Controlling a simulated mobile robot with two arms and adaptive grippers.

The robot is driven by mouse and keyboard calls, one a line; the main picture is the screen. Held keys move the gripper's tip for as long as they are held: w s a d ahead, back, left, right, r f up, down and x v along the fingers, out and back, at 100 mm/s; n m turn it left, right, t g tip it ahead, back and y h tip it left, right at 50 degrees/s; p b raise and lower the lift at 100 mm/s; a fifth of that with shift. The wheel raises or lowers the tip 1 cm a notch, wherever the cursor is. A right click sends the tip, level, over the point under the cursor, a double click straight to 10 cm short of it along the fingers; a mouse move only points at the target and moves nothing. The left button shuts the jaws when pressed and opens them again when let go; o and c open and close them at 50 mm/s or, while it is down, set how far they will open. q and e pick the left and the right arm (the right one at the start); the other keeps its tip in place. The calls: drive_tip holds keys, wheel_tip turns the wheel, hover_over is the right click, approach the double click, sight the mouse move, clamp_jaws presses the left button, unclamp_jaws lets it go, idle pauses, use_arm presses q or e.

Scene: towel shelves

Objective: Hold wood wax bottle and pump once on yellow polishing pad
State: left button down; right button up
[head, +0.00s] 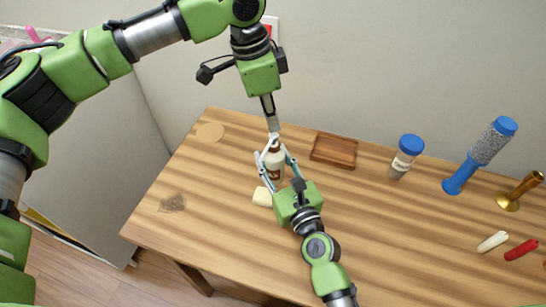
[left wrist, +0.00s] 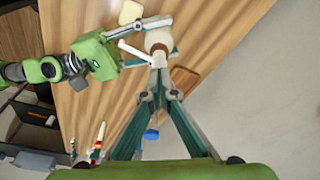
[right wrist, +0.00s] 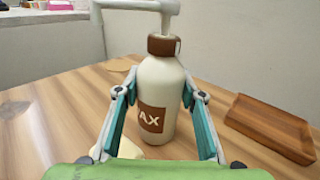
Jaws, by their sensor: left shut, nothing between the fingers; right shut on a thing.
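The wood wax bottle (head: 275,168) is cream with a brown collar and a brown label; it stands upright on the table. My right gripper (head: 274,157) is shut around its body, one finger on each side in the right wrist view (right wrist: 160,100). A pale pump spout (right wrist: 130,5) points left above the collar. My left gripper (head: 273,130) is shut and empty, pointing down at the pump top; I cannot tell whether it touches. The pale yellow polishing pad (head: 262,197) lies beside the bottle, partly hidden behind my right gripper in the right wrist view (right wrist: 128,148).
A wooden tray (head: 334,150) lies right of the bottle. Farther right are a blue-lidded jar (head: 405,157), a blue-handled item (head: 480,155), a brass item (head: 520,190), a white roll (head: 493,242) and a red roll (head: 521,249).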

use_arm(q)
drive_tip(key=shift+r, duration=0.1)
wheel_tip(320, 180, up, 6)
drive_tip(key=shift+f, duration=0.1)
idle(0.7)
idle(1.7)
use_arm(e)
drive_tip(key=o, duration=1.3)
drive_tip(key=v, duration=1.2)
drive_tip(key=shift+f, duration=0.1)
